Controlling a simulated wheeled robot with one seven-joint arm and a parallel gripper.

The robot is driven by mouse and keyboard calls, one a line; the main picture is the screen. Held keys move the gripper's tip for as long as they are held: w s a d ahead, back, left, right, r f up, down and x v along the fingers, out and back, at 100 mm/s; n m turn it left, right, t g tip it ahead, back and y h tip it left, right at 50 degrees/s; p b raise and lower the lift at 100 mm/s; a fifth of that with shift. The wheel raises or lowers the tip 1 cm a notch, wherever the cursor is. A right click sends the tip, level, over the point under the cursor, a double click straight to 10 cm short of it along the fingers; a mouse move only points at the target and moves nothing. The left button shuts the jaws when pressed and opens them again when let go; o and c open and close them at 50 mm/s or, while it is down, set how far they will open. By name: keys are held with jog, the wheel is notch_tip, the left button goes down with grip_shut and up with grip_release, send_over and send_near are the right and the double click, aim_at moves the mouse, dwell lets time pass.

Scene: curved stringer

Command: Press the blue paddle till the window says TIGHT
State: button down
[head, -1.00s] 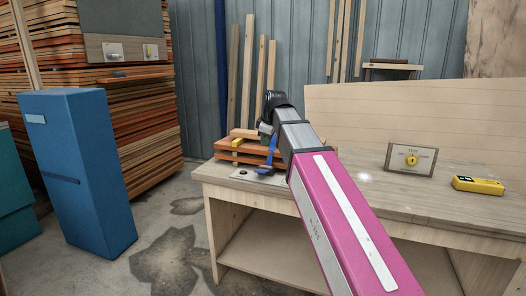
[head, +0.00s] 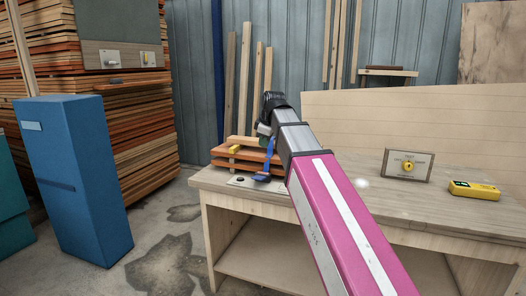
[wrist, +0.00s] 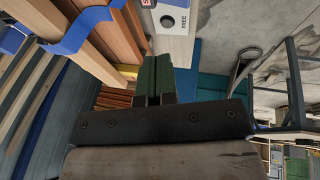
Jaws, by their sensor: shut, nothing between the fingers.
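The blue paddle (head: 262,177) stands at the left end of the workbench, beside a stack of orange-brown boards (head: 228,154). In the wrist view a blue band (wrist: 85,28), which looks like part of it, crosses the boards at the upper left. My gripper (wrist: 153,60) is shut and empty, its dark green fingers side by side. In the head view my gripper (head: 264,131) is small, just above the paddle and partly hidden; I cannot tell if they touch. A pale plate (wrist: 174,45) shows a dark round spot, the word FREE and a cut-off red label. I read no TIGHT.
The workbench (head: 340,205) has a sign plate with a yellow knob (head: 408,166) and a yellow handheld device (head: 474,190) on its right. A blue cabinet (head: 75,180) stands on the floor at left, before stacked timber (head: 140,140). The bench's middle is mostly clear.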

jog(key=w+g, duration=0.1)
jog(key=d+g+y, duration=0.1)
jog(key=w+g, duration=0.1)
jog(key=shift+w+d+r+m+g, duration=0.25)
jog(key=shift+w+m+g, duration=0.05)
jog(key=shift+g, duration=0.1)
jog(key=shift+f, duration=0.1)
send_near(257, 177)
jog(key=x, duration=0.5)
jog(key=shift+w, duration=0.15)
jog(key=shift+x, duration=0.75)
jog(key=shift+s+f, duration=0.1)
jog(key=shift+s, duration=0.15)
